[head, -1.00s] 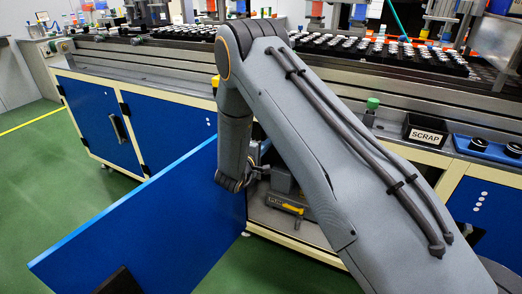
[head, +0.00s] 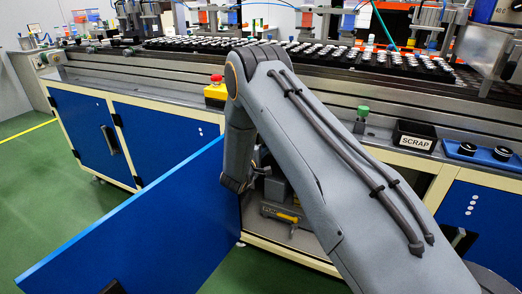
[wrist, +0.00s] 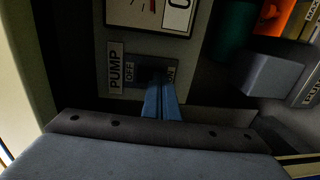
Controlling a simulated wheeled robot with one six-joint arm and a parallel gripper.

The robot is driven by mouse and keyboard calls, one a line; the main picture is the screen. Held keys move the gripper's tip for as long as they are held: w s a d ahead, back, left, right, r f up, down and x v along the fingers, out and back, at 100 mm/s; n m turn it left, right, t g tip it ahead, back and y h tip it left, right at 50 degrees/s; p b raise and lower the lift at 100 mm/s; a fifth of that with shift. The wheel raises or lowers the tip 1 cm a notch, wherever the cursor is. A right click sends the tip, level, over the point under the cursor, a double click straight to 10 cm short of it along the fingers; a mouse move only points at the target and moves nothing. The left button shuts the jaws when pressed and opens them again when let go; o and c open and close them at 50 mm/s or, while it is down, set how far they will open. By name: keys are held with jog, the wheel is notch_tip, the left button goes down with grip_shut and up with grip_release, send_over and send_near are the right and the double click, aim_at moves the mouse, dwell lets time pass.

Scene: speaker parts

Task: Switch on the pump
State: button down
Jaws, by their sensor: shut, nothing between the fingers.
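In the wrist view, a PUMP label (wrist: 115,68) stands beside a dark switch plate (wrist: 138,73) marked OFF on the left and ON on the right. My gripper (wrist: 160,84) is shut and empty, with its fingertips at the plate near the ON side. The fingers cover the switch lever, so I cannot tell its position or whether they touch it. In the head view, my arm reaches down into the open cabinet (head: 333,262) and mostly hides the gripper.
The open blue door (head: 140,235) stands left of my arm. In the wrist view, a grey box (wrist: 275,76) and an orange part (wrist: 277,14) are to the right. A SCRAP bin (head: 415,137) sits on the ledge above.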

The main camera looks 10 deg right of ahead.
jog(key=f+v, duration=0.3)
jog(key=v, duration=1)
jog(key=shift+s+a+p, duration=0.3)
jog(key=shift+s+a, duration=0.05)
jog(key=shift+a, duration=0.05)
jog(key=shift+r, duration=0.1)
